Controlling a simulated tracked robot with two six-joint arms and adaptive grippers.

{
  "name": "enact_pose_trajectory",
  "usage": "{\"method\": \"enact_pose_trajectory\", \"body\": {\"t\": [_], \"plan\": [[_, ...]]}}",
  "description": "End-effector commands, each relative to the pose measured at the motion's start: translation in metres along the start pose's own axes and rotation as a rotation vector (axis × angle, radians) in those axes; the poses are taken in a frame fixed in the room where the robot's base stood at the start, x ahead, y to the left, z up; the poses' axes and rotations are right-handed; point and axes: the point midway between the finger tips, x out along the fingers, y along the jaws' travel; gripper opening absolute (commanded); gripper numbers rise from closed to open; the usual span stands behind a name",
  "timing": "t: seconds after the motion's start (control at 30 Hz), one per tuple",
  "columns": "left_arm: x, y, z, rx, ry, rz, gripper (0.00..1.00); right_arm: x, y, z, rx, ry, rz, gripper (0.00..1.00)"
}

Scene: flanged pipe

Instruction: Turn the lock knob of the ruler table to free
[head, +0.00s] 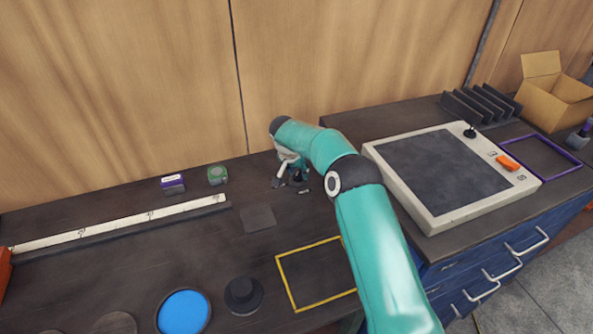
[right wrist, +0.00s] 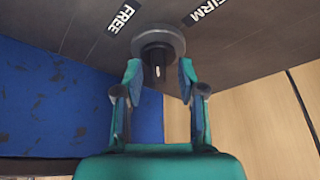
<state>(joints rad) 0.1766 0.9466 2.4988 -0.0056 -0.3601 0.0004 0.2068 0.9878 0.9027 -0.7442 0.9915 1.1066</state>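The lock knob (right wrist: 158,42) is a dark grey round dial with a narrow raised grip, in the right wrist view. A FREE label (right wrist: 121,17) lies to its upper left and a FIRM label (right wrist: 205,10) to its upper right. My right gripper (right wrist: 159,76) is open, with one fingertip on each side of the knob's grip and visible gaps between. In the head view my right gripper (head: 289,171) is over the back of the dark table, largely covering the knob. The white ruler (head: 120,225) lies to the left. My left gripper is out of view.
A purple box (head: 172,184) and a green tape roll (head: 217,175) stand left of my right gripper. A yellow frame (head: 290,285), a black round piece (head: 243,294) and a blue disc (head: 183,312) lie in front. A raised light-rimmed panel (head: 450,215) is to the right.

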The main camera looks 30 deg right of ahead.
Motion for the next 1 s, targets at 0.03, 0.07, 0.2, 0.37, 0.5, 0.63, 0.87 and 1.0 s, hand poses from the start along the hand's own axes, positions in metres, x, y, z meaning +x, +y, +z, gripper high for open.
{"method": "enact_pose_trajectory", "body": {"t": [0.03,0.07,0.2,0.37,0.5,0.63,0.87,1.0], "plan": [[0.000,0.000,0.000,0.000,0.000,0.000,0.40,0.000,0.000,0.000,0.000,0.000,0.000,0.40],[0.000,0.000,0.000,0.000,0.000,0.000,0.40,0.000,0.000,0.000,0.000,0.000,0.000,0.40],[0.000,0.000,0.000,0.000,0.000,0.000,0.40,0.000,0.000,0.000,0.000,0.000,0.000,0.16],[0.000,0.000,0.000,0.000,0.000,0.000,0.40,0.000,0.000,0.000,0.000,0.000,-0.001,0.00],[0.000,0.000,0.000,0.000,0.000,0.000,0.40,-0.002,-0.003,0.003,-0.003,0.000,-0.002,0.00],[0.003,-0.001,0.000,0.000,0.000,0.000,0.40,-0.001,-0.003,0.002,-0.014,0.000,-0.008,0.00],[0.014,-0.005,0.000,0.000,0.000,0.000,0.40,0.001,-0.003,0.002,-0.085,0.002,-0.040,0.00],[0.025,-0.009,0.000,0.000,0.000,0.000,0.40,0.002,-0.002,0.002,-0.165,0.002,-0.075,0.00]]}}
